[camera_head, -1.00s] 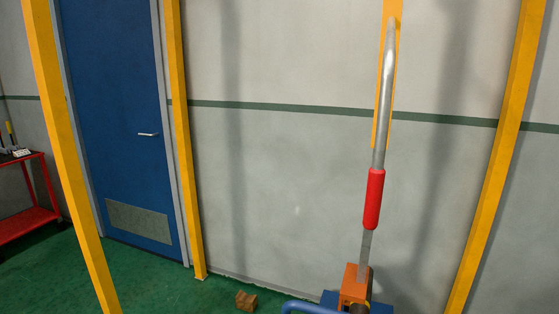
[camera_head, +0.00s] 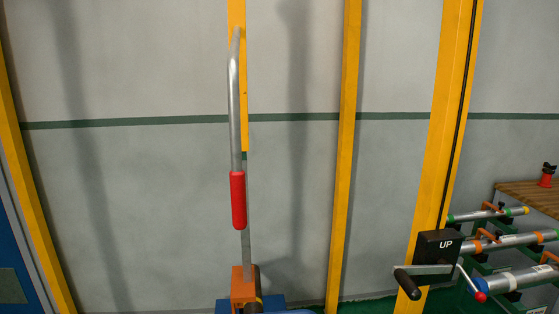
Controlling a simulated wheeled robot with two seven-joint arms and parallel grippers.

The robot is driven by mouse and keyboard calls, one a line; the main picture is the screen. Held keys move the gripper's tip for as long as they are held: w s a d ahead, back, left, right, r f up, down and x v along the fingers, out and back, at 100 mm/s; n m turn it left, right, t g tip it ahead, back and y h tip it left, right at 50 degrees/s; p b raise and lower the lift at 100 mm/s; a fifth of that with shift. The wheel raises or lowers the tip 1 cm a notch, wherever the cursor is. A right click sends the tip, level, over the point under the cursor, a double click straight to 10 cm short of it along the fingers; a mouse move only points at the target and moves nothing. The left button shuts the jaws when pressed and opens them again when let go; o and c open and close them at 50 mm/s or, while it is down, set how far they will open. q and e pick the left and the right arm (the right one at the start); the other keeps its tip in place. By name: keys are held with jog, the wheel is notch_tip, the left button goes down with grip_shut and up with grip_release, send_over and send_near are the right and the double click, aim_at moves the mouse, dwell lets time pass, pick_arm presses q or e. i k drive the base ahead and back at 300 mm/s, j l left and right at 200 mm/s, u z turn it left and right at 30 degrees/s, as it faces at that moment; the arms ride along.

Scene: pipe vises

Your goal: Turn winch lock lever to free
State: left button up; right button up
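A black winch box (camera_head: 439,244) marked "UP" is fixed to a yellow post at the lower right. A grey crank arm with a black grip (camera_head: 407,284) sticks out to its left. A thin silver lever (camera_head: 466,279) with a red ball end (camera_head: 480,297) slopes down to the right from the box; it appears to be the winch lock lever. Neither of my grippers is in view.
A tall grey bar with a red sleeve (camera_head: 238,200) rises from an orange block (camera_head: 244,288) left of centre. Yellow posts (camera_head: 343,160) stand along the wall. Pipes (camera_head: 515,277) on a rack and a wooden bench top (camera_head: 533,195) are at the right.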

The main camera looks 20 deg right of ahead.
aim_at(480, 298)
jog(key=k+l+z, duration=0.1)
jog(key=z, duration=1.7)
jog(key=i+l+u, duration=0.2)
jog(key=u, duration=0.25)
jog(key=i+l+u, duration=0.15)
jog(key=u, duration=0.3)
jog(key=l+u, duration=0.45)
jog(key=i+j, duration=0.05)
